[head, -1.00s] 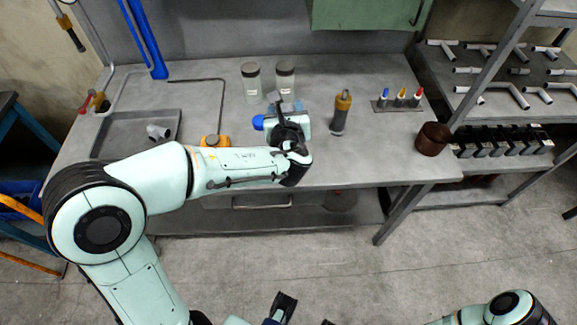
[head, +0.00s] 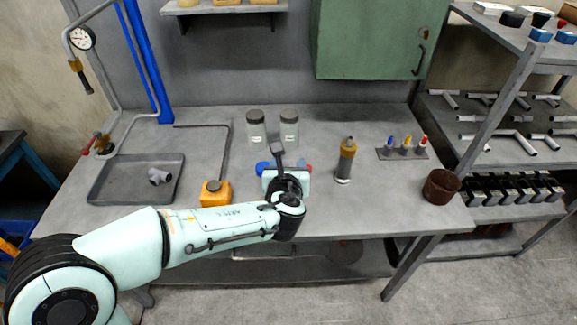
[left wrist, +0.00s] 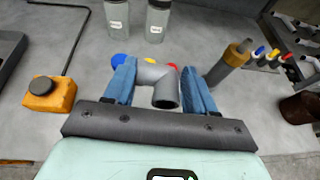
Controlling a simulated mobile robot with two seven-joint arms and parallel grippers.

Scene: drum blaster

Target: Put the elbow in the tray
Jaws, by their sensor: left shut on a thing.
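A grey pipe elbow (left wrist: 158,82) sits between the two blue fingers of my left gripper (left wrist: 160,88) in the left wrist view, with its open end facing the camera. The gripper is shut on it. In the head view my left gripper (head: 284,182) is over the front middle of the bench, and the elbow is mostly hidden by the wrist. The grey tray (head: 110,190) lies at the left of the bench, well to the left of the gripper. A grey pipe fitting (head: 159,176) lies in the tray. My right gripper is out of view.
An orange block-like container (head: 215,194) stands between tray and gripper. Two lidded jars (head: 256,128) stand behind the gripper. A grey bottle with an orange top (head: 345,160), a marker stand (head: 404,153) and a brown pot (head: 441,186) are to the right.

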